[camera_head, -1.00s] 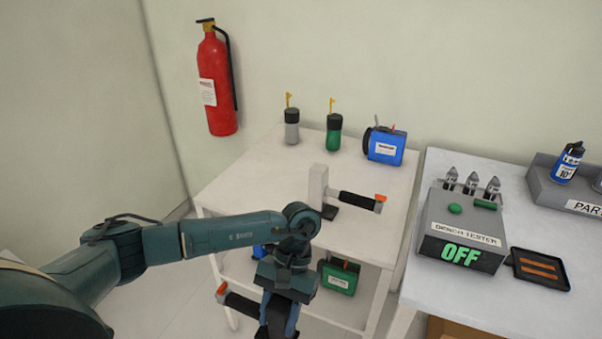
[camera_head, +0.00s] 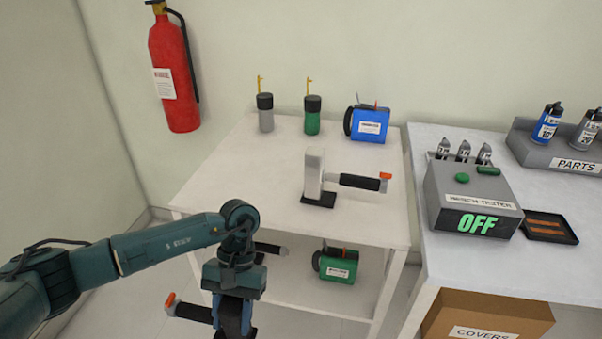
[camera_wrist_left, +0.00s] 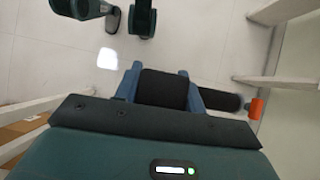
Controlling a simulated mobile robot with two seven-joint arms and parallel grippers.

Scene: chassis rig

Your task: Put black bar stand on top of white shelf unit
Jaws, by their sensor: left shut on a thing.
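My left gripper (camera_head: 234,322) is at the bottom of the head view, in front of the white shelf unit (camera_head: 240,185) and below its top. It is shut on a black bar (camera_head: 192,312) with an orange end; in the left wrist view the black bar (camera_wrist_left: 163,88) lies between the blue fingers. Whether a post or base hangs from it is hidden. A grey post stand (camera_head: 314,178) with a black base and an orange-tipped black side bar stands on the shelf top. My right gripper is not in view.
A grey bottle (camera_head: 265,115), a green bottle (camera_head: 312,117) and a blue device (camera_head: 368,124) stand along the shelf's back. A green device (camera_head: 337,266) is on the lower shelf. The top's front left is clear. A bench with a grey tester (camera_head: 470,200) adjoins at right.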

